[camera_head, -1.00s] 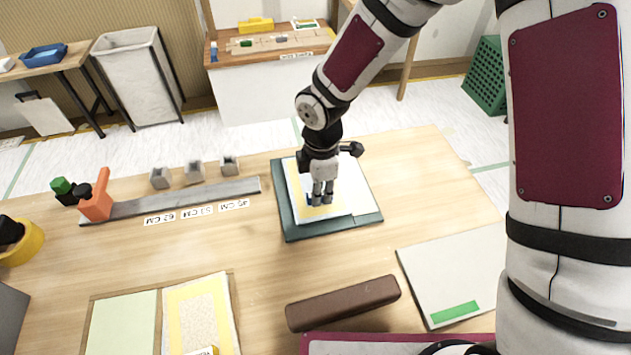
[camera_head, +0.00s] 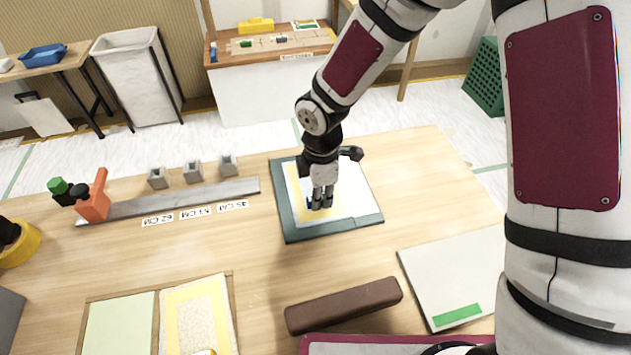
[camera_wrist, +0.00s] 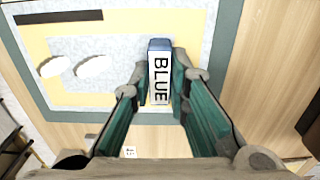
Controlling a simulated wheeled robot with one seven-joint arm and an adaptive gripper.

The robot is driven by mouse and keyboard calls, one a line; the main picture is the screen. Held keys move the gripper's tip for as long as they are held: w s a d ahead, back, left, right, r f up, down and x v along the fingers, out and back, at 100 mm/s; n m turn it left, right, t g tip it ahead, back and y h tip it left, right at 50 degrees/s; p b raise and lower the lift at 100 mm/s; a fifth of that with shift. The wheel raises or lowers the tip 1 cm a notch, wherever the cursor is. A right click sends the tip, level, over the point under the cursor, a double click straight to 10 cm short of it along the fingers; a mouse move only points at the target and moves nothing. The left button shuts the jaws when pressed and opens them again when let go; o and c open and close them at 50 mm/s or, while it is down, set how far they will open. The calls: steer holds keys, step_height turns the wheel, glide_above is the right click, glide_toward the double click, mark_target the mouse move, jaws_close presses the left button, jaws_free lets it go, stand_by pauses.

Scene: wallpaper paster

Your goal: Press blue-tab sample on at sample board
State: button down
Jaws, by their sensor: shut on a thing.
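The sample board (camera_head: 296,230) lies on the table, with a dark green border and a pale inner panel. The blue-tab sample, a yellow-bordered speckled sheet (camera_wrist: 120,55), lies over the panel, its surface at or very near the board; I cannot tell if it touches everywhere. Its upright blue tab (camera_wrist: 158,44) carries a white label reading "BLUE". My gripper (camera_head: 320,203) points down over the board's near-left part. In the wrist view its fingers (camera_wrist: 160,78) are shut on the tab, one on each side. The gripper hides part of the sample in the head view.
A dark brown bar (camera_head: 343,305) lies in front of the board. A pale panel with a green strip (camera_head: 456,314) is at right, pale green and yellow-bordered sheets (camera_head: 121,323) at front left. A metal rule (camera_head: 185,199) and grey blocks are left. Bare table lies right of the board.

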stand_by(0.3)
steer(key=c, duration=1.4)
jaws_free()
steer(key=shift+f, duration=0.1)
steer(key=shift+c, duration=0.2)
step_height(320, 180, up, 12)
